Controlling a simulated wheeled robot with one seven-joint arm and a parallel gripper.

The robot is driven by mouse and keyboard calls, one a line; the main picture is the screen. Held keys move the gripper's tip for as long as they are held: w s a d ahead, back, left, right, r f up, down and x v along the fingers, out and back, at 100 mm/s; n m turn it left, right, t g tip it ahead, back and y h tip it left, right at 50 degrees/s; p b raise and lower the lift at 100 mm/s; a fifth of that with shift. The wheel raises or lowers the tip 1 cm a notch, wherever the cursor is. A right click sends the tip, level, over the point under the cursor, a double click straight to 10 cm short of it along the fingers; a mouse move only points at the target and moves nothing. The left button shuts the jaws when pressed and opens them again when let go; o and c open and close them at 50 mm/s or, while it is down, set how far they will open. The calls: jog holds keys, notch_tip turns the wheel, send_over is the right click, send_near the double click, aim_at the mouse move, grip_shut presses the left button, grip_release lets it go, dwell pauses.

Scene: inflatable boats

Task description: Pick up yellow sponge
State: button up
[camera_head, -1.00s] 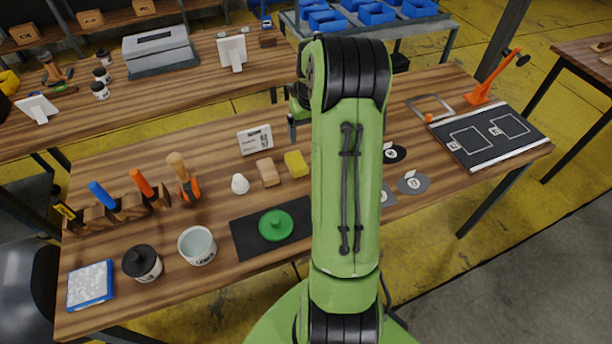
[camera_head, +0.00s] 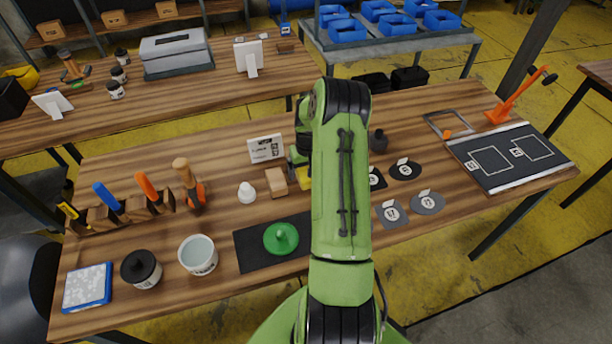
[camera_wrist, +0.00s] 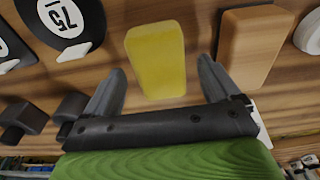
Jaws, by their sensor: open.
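The yellow sponge (camera_wrist: 156,62) lies on the wooden table in the wrist view, just beyond and between my two fingers. In the head view only a part of the yellow sponge (camera_head: 304,181) shows, as my arm covers the rest. My gripper (camera_wrist: 163,85) is open, with one finger on each side and nothing between them that it grips. In the head view my gripper (camera_head: 297,158) is partly hidden behind my arm, close to the sponge.
A tan block (camera_head: 276,182) stands close to the sponge, also in the wrist view (camera_wrist: 252,45). A white knob-like piece (camera_head: 246,192), a white sign (camera_head: 265,148) and a green lidded piece (camera_head: 281,238) on a black mat are nearby. Round dark labels (camera_head: 405,169) lie to the right.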

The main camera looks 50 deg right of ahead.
aim_at(306, 172)
jog(key=c, duration=1.1)
notch_tip(306, 172, up, 10)
jog(key=shift+r+p, duration=0.1)
jog(key=shift+p, duration=0.4)
